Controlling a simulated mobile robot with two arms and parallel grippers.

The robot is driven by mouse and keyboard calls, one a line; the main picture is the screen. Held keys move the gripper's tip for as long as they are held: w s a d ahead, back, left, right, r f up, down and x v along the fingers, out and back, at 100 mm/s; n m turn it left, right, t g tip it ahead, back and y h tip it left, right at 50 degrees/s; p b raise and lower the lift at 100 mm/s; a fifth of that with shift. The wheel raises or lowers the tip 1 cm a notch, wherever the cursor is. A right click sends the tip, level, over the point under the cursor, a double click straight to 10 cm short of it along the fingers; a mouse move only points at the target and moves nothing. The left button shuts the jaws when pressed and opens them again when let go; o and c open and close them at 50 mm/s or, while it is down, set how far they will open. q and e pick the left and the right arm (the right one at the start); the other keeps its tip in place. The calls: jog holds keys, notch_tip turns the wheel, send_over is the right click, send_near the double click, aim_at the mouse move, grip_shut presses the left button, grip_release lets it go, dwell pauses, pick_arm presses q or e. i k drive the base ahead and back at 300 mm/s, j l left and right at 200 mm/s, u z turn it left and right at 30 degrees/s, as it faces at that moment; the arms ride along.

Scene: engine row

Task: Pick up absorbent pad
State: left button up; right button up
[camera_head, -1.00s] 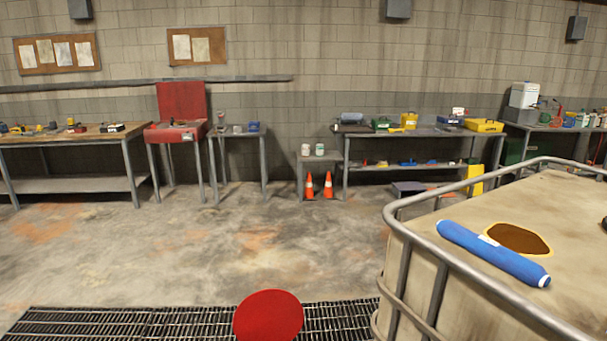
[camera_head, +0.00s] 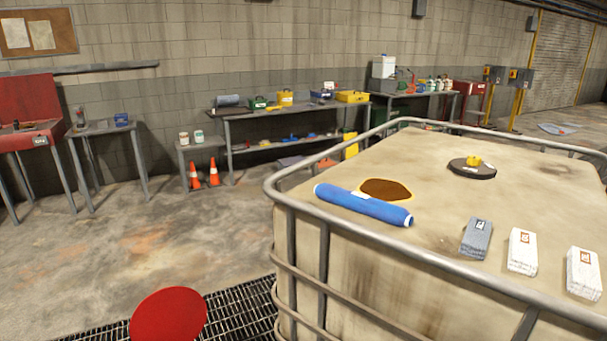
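Which of these is the absorbent pad I cannot tell for sure. A blue roll (camera_head: 362,205) lies on the tank's left part, just in front of a dark brown spill (camera_head: 386,189). Neither of my grippers shows in the head view.
A metal rail (camera_head: 284,179) runs around the tank top. A black lid with a yellow part (camera_head: 473,167) sits farther back. A red round top (camera_head: 169,316) stands low in front, by a floor grating (camera_head: 236,312). Workbenches line the back wall; the floor between is open.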

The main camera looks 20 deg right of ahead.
aim_at(583, 279)
jog(key=z, duration=0.45)
jog(key=l+z, duration=0.15)
jog(key=z, duration=0.35)
jog(key=k+l+z, duration=0.1)
jog(key=z, duration=0.8)
